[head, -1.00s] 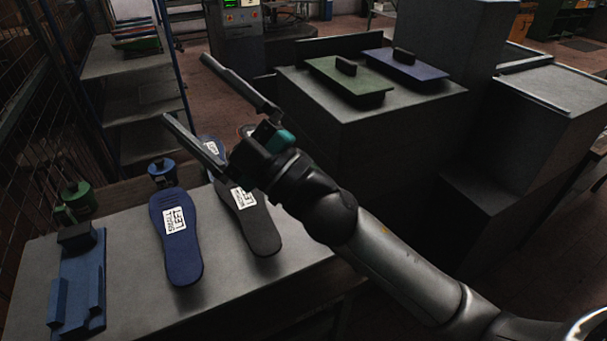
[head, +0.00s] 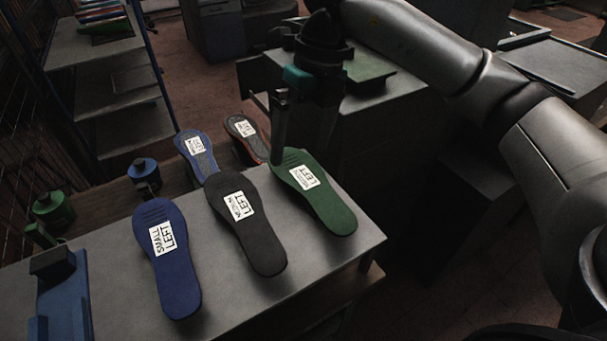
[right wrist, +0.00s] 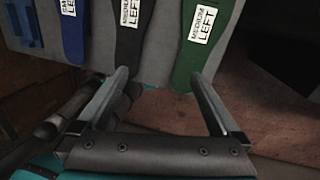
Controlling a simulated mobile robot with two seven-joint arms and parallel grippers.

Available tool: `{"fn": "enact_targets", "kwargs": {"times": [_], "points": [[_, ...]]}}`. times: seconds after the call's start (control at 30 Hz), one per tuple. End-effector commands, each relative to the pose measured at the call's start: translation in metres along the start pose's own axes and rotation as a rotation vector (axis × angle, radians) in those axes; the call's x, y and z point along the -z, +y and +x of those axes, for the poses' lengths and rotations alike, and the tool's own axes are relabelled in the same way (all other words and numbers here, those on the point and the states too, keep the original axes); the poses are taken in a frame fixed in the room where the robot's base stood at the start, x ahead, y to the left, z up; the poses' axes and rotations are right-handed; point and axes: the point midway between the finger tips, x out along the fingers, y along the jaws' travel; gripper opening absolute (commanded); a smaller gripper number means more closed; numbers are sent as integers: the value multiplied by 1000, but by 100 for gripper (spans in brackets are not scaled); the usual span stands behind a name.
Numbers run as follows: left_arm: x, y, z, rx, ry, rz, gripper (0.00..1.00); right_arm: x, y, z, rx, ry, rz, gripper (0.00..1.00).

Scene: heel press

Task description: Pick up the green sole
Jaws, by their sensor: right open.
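The green sole (head: 325,207) lies at the right end of the grey table, with a white label reading LEFT. It also shows in the right wrist view (right wrist: 186,68), at the upper right. My right gripper (head: 302,145) points down by the toe end of the green sole. In the right wrist view its jaws (right wrist: 160,78) are open and empty. One fingertip is close to the green sole's edge, the other near the black sole (right wrist: 127,50); contact cannot be told. My left gripper is not in view.
The black sole (head: 258,240) lies just left of the green one, and a blue sole (head: 175,277) further left. Two smaller-looking soles (head: 205,163) (head: 241,126) stand behind. A blue fixture (head: 65,295) is at the left. A dark block with a green plate (head: 372,72) stands behind.

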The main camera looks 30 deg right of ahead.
Motion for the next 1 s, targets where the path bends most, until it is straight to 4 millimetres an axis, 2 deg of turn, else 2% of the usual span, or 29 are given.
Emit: {"fn": "enact_targets", "kwargs": {"times": [0.03,0.1,0.27,0.7,1.0], "points": [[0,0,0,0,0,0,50,2,-16,-8,60,8,29,100],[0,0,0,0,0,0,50,5,-31,-16,122,20,64,100],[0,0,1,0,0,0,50,9,-47,-16,180,36,96,100],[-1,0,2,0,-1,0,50,12,-61,64,180,38,95,100],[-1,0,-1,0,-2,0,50,11,-64,87,177,38,95,100]]}}
